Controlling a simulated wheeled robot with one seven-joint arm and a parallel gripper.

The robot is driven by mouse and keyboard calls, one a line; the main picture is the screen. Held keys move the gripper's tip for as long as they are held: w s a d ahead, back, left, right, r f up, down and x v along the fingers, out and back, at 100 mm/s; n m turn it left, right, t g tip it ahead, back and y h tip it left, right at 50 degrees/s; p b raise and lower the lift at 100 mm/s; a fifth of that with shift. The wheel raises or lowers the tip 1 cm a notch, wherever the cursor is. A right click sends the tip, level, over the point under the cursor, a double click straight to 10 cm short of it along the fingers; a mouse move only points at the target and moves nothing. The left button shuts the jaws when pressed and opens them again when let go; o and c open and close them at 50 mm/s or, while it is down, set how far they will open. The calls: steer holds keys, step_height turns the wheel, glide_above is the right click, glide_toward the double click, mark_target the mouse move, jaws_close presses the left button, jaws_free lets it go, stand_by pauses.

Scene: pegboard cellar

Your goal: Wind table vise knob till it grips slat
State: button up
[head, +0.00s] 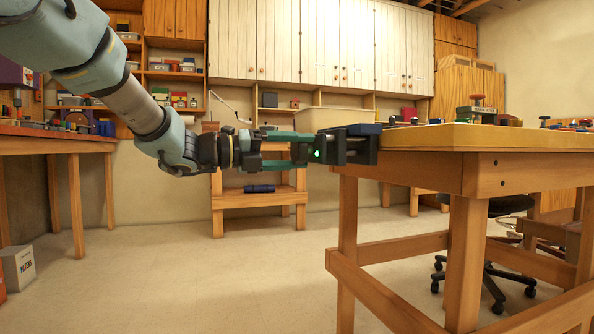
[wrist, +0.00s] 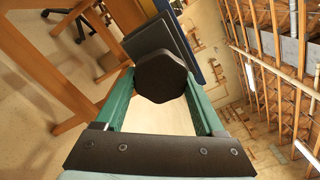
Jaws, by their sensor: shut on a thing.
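The table vise (head: 364,130), dark grey and blue, is mounted at the left end of the wooden workbench. Its grey front jaw (wrist: 158,38) and a blue part (wrist: 190,32) behind it show in the wrist view. The dark, lobed knob (wrist: 161,77) faces my wrist camera. My gripper (head: 305,151) reaches in level from the left, and its green fingers stand on either side of the knob, shut on it. In the wrist view my gripper (wrist: 160,90) has the knob between its fingertips. I cannot make out the slat for certain in either view.
The workbench (head: 470,138) has several small items on its top and open legs below. A black stool (head: 510,205) stands behind it. A side bench (head: 60,145) is at left, a small wooden stand (head: 258,200) at the back. The floor between is clear.

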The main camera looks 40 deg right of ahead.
steer(key=shift+m+b, duration=0.6)
steer(key=shift+b, duration=0.1)
steer(key=o, duration=1.3)
steer(key=shift+o, duration=0.2)
steer(key=shift+w+a, duration=0.1)
steer(key=p+v, duration=0.3)
steer(key=v, duration=0.7)
steer(key=shift+a, duration=0.3)
steer(key=shift+w, duration=0.1)
